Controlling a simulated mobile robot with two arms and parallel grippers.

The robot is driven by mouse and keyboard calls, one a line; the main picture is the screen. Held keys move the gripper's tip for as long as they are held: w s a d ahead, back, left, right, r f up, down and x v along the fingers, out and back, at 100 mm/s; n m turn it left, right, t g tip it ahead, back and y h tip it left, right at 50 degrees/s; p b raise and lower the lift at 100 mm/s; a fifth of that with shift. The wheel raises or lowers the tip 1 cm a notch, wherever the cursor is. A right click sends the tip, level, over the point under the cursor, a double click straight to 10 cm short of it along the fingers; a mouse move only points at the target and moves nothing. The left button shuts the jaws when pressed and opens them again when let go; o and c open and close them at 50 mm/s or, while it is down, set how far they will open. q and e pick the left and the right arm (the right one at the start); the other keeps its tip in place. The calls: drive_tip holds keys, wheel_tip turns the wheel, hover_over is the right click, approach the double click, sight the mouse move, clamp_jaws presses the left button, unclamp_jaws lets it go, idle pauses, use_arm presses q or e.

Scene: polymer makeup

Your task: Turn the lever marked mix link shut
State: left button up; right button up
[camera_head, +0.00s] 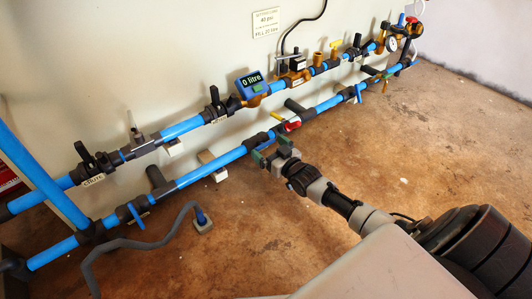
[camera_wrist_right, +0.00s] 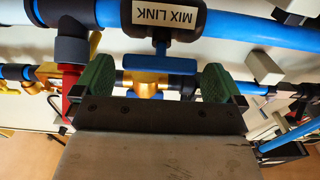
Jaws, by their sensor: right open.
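The valve marked MIX LINK (camera_wrist_right: 163,18) is dark, with a white label, on a blue pipe at the top of the right wrist view. Its blue lever (camera_wrist_right: 160,65) lies crosswise between the green pads of my right gripper (camera_wrist_right: 158,72). The gripper is open, with a gap visible on each side of the lever. In the head view my right gripper (camera_head: 271,153) is at the lower blue pipe, and it hides the lever there. My left gripper is not in view.
The upper pipe carries a blue meter reading 0 litre (camera_head: 252,86), a yellow lever (camera_head: 336,44) and several valves. A grey hose (camera_head: 140,243) lies at left. The brown floor (camera_head: 420,140) is clear at right.

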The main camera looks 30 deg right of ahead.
drive_tip(key=shift+w+a+b, duration=0.1)
drive_tip(key=shift+w+b, duration=0.2)
drive_tip(key=shift+w, duration=0.6)
drive_tip(key=shift+c, duration=0.3)
